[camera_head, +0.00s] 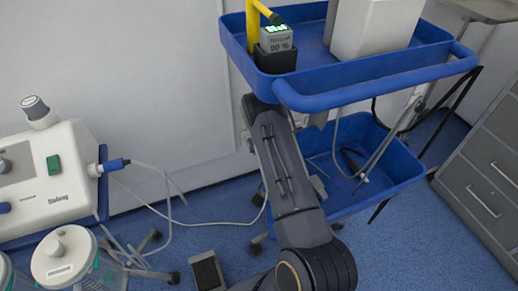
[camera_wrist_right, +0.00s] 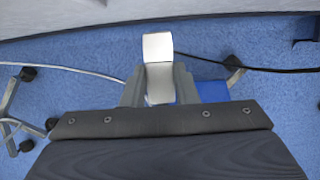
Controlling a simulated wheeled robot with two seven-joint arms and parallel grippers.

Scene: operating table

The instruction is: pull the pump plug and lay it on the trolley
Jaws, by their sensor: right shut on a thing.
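My right gripper (camera_wrist_right: 158,82) is shut on a white block, which I take to be the pump plug (camera_wrist_right: 158,47). I cannot tell whether the plug touches a socket. In the head view my right arm rises in front of the trolley, and its fingers and the plug are hidden. The pump (camera_head: 55,175) stands at the left with a blue connector (camera_head: 115,164) in its side. A pale cord (camera_head: 212,223) runs from there toward my arm. The blue trolley (camera_head: 380,95) has an upper tray and a lower bin (camera_head: 395,180). My left gripper is not in view.
On the upper tray stand a grey device with green lights (camera_head: 276,40) and a large white box (camera_head: 375,25). A grey drawer cabinet (camera_head: 485,180) is at the right. A dark cable (camera_wrist_right: 270,70) shows in the wrist view.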

